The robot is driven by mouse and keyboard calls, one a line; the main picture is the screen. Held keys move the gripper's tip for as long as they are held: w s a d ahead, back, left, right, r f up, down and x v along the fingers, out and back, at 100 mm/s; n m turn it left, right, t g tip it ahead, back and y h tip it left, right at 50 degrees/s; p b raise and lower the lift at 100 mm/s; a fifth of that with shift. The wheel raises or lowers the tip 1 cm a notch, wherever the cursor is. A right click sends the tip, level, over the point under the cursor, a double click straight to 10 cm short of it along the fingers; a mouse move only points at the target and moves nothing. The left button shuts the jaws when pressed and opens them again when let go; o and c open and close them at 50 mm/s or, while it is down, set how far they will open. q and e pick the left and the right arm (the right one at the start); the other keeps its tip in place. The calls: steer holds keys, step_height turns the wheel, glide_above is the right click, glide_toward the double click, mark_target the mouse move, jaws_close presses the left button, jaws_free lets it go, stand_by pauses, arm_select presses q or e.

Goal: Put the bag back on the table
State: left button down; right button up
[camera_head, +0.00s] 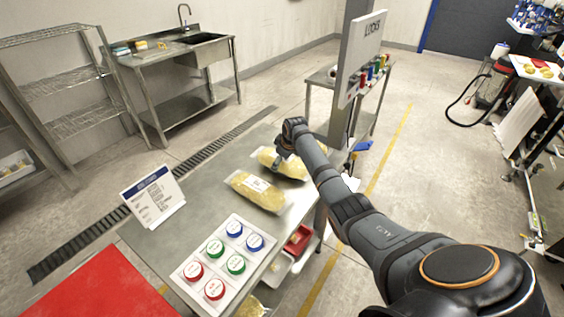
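A clear bag with yellow contents (259,191) and a white label lies on the grey metal table (190,215). A second similar bag (267,156) lies behind it near the table's far end, partly covered by my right arm. My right gripper (281,157) is at this second bag, pointing down. Its fingers are small and mostly hidden, so I cannot tell whether they are shut on the bag or only touching it. Part of another bag (251,306) shows low, below the table edge. My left gripper is out of view.
A white sheet with red, green and blue round caps (224,262), a printed sign (153,197) and a red surface (100,290) are nearby. A red bin (298,240) sits beside the table's right edge. An upright "LOCKS" board (362,58) stands behind my arm.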

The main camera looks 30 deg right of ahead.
steer(key=shift+f, duration=0.7)
steer(key=o, duration=1.7)
steer(key=v, duration=1.2)
steer(key=shift+f, duration=0.1)
